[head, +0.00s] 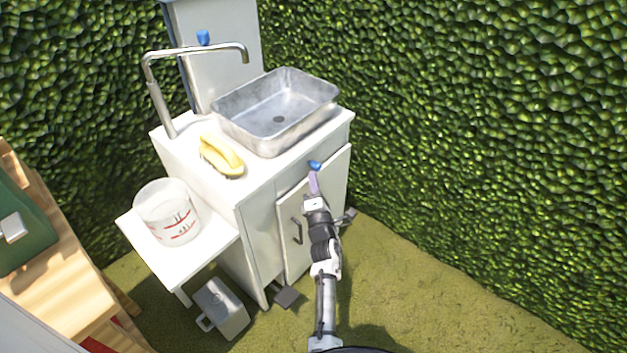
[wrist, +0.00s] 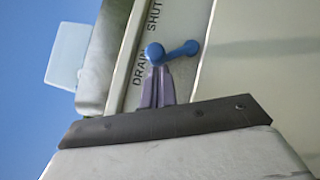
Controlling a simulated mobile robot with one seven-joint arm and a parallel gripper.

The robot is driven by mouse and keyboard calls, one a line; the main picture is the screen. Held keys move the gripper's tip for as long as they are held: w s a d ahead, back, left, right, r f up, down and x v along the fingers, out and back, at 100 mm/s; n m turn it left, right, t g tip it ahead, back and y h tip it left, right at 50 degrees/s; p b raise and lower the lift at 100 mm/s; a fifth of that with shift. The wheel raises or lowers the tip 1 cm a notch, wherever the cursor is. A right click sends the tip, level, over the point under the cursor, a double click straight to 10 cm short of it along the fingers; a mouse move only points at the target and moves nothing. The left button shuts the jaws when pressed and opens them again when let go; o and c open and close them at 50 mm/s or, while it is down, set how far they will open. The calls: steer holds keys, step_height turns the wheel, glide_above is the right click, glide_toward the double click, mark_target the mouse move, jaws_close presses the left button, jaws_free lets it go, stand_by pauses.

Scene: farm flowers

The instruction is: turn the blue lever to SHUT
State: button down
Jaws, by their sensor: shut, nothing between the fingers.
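The blue lever (head: 315,165) is on the front of the white sink cabinet, below the basin. In the wrist view the lever (wrist: 178,50) has a round ball at its left end and a short arm running right. The words DRAIN and SHUT are printed beside it; the ball lies by the end of DRAIN, with SHUT above. My gripper (head: 314,180) is shut and empty, its purple fingers just below the lever. In the wrist view the fingertips of my gripper (wrist: 157,72) are right under the ball; I cannot tell whether they touch.
The metal basin (head: 231,123) sits on the cabinet top, with a faucet (head: 158,105) and a yellow sponge-like item (head: 221,155). A white bucket (head: 168,213) stands on the side shelf. A grey can (head: 221,308) is on the grass. Hedges enclose the back and right.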

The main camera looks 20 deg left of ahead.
steer(key=shift+r+m+p, duration=0.25)
steer(key=shift+m+p, duration=0.05)
steer(key=shift+p, duration=0.25)
steer(key=shift+w+h, duration=0.1)
steer(key=shift+h, duration=0.2)
steer(key=r+m+p, duration=0.1)
steer(key=p, duration=0.1)
steer(key=m+g+p, duration=0.1)
steer(key=p, duration=0.2)
steer(key=shift+w+d+r+h, duration=0.2)
steer(key=shift+w+r+h, duration=0.1)
steer(key=shift+r+h, duration=0.1)
steer(key=shift+w+r+p, duration=0.1)
steer(key=shift+w+p, duration=0.1)
steer(key=shift+p, duration=0.4)
steer(key=shift+w+d+r+p, duration=0.25)
steer(key=shift+w+r, duration=0.1)
steer(key=shift+w, duration=0.4)
steer(key=shift+w+d+r+p, duration=0.3)
steer(key=shift+w+r, duration=0.1)
steer(key=shift+w, duration=0.3)
steer(key=shift+w+d+r+p, duration=0.25)
steer(key=shift+w+r, duration=0.1)
steer(key=shift+w, duration=0.4)
